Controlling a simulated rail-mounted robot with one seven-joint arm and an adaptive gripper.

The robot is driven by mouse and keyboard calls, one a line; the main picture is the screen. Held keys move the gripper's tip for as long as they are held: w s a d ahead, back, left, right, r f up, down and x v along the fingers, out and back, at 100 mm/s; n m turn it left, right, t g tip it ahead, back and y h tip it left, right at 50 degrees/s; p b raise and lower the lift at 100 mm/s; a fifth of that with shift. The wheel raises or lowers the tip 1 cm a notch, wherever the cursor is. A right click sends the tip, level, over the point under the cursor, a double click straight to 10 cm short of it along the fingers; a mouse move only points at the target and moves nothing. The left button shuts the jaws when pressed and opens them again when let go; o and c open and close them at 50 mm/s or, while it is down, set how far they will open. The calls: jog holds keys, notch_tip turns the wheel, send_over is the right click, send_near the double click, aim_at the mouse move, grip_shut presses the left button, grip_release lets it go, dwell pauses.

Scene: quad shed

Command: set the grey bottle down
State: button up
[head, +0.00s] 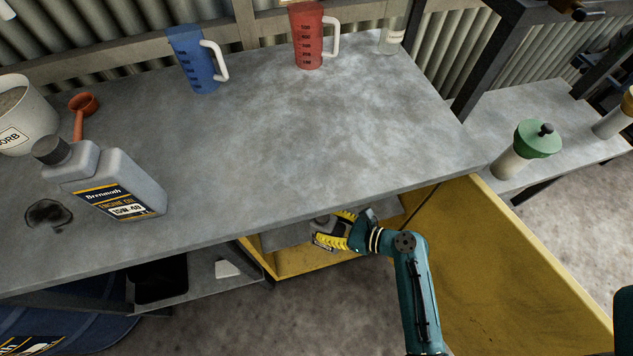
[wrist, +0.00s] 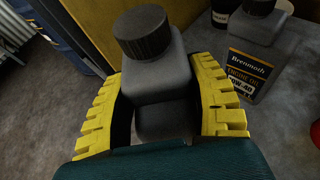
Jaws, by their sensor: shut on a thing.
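My gripper (head: 338,230) is below the front edge of the workbench (head: 300,130), in the yellow-sided bay. In the wrist view, the yellow fingers of my gripper (wrist: 160,105) are shut on both sides of a grey bottle (wrist: 160,75) with a black ribbed cap. The cap faces the camera, and the bottle's base is hidden. In the head view, the bench edge and my gripper hide most of the held bottle. I cannot tell whether its base touches the surface under it. A second grey engine-oil bottle (wrist: 262,60) stands to its right in the wrist view.
On the bench top are another grey engine-oil bottle (head: 110,185), a blue jug (head: 193,62), a red jug (head: 307,40), a white tub (head: 25,115) and a red scoop (head: 80,112). A yellow panel (head: 500,270) stands right of my arm. The bench's middle is clear.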

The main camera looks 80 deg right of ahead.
jog(key=shift+s+d+f+m+h+b, duration=0.15)
jog(key=shift+s+d+f+h+b, duration=0.15)
jog(key=shift+d, duration=0.3)
jog(key=shift+s+d+f+m+h+b, duration=0.1)
jog(key=shift+s+d+f+m+h, duration=0.1)
jog(key=shift+s+d+f, duration=0.3)
jog(key=r+b+x, duration=0.1)
jog(key=b+x, duration=0.3)
jog(key=x, duration=0.5)
jog(key=w+r+b+x, duration=0.1)
jog(key=b+x, duration=0.3)
jog(key=x, duration=0.5)
jog(key=shift+w+r, duration=0.15)
jog(key=shift+r, duration=0.65)
jog(key=shift+d, duration=0.1)
jog(key=shift+f, duration=0.1)
jog(key=o, duration=0.9)
jog(key=shift+f, duration=0.3)
jog(key=o, duration=0.3)
